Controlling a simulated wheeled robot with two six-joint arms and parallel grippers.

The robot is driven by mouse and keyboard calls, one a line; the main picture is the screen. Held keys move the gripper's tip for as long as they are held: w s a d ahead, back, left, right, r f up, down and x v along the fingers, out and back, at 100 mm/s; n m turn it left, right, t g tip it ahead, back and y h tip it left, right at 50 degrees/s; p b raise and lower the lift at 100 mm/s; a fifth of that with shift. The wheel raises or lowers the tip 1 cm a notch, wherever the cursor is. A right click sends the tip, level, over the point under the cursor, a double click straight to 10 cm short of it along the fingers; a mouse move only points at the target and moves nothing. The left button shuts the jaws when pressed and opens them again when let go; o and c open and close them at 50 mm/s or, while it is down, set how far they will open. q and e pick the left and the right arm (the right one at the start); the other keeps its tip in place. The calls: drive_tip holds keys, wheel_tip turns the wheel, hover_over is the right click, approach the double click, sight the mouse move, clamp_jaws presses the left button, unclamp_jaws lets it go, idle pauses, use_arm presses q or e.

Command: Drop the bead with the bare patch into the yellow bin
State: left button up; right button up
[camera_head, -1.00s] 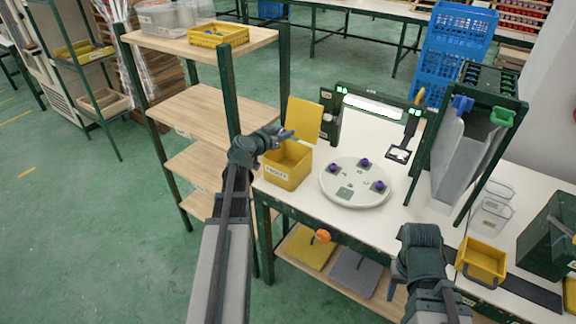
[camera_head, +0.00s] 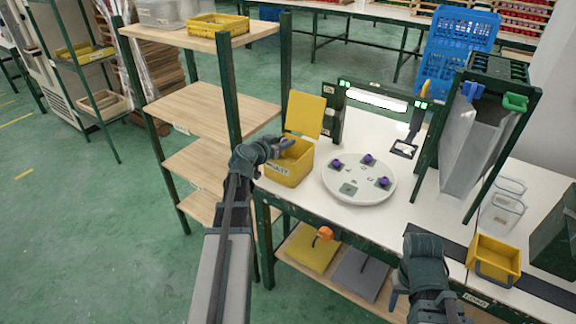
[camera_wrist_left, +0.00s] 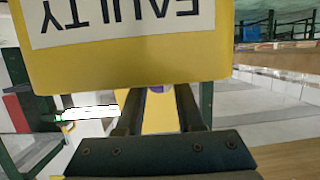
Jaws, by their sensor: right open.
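The yellow bin (camera_head: 284,174) stands on the table's left end with its lid (camera_head: 305,114) raised. Its FAULTY label shows upside down in the left wrist view (camera_wrist_left: 125,68). My left gripper (camera_head: 284,147) is at the bin's opening. In the left wrist view its fingers (camera_wrist_left: 160,95) run behind the bin wall, and a bit of a purple bead (camera_wrist_left: 157,88) shows between them. The bead is mostly hidden, and no bare patch can be seen on it. My right gripper (camera_head: 396,296) is open and empty at the table's front edge.
A round white tray (camera_head: 365,196) holds three purple beads (camera_head: 368,158) on square pads; a fourth pad (camera_head: 348,189) is empty. A second yellow bin (camera_head: 494,260) stands at the right. A green frame with lights (camera_head: 376,98) rises behind the tray. Shelves (camera_head: 198,115) stand left.

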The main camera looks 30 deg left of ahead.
use_arm(q)
drive_tip(key=o, duration=0.5)
drive_tip(key=shift+o, duration=0.2)
drive_tip(key=shift+s, duration=0.1)
drive_tip(key=p+v, duration=0.4)
drive_tip(key=v, duration=0.9)
drive_tip(key=shift+s+r, duration=0.15)
drive_tip(key=shift+s, duration=0.15)
drive_tip(key=shift+d, duration=0.1)
